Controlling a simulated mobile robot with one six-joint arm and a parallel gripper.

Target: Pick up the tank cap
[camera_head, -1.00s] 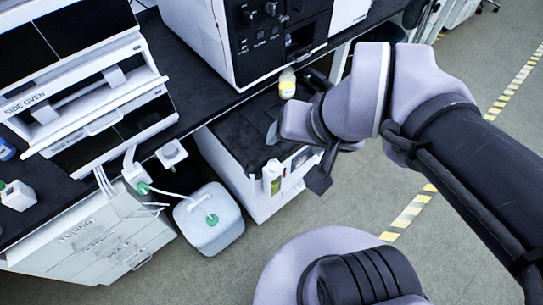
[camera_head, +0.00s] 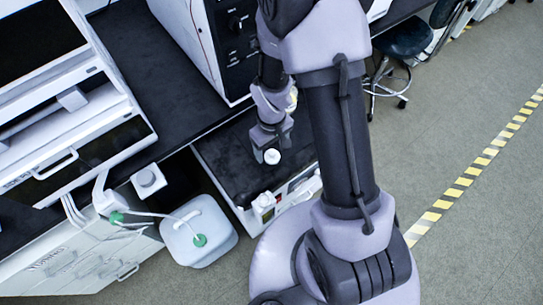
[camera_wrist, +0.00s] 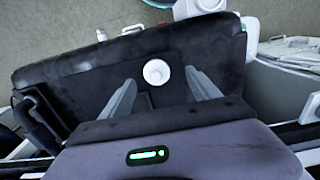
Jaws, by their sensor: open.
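A small white round cap (camera_head: 272,157), which I take to be the tank cap, is at the black top of the low cabinet. It also shows in the wrist view (camera_wrist: 156,72), between the tips of my two fingers and apart from both. My gripper (camera_head: 271,147) is open and empty, pointing down over the cabinet top; its grey fingers (camera_wrist: 160,78) spread to either side of the cap. I cannot tell the exact height of the fingertips above the surface. A white tank (camera_head: 199,222) with a green fitting and tube stands on the floor to the left.
The low cabinet's black top (camera_head: 230,165) is mostly clear around the cap. A white bottle (camera_head: 263,204) stands at its front edge. A tall instrument (camera_head: 232,30) rises on the bench behind. The side oven (camera_head: 60,100) is at left, and a stool (camera_head: 405,42) stands at right.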

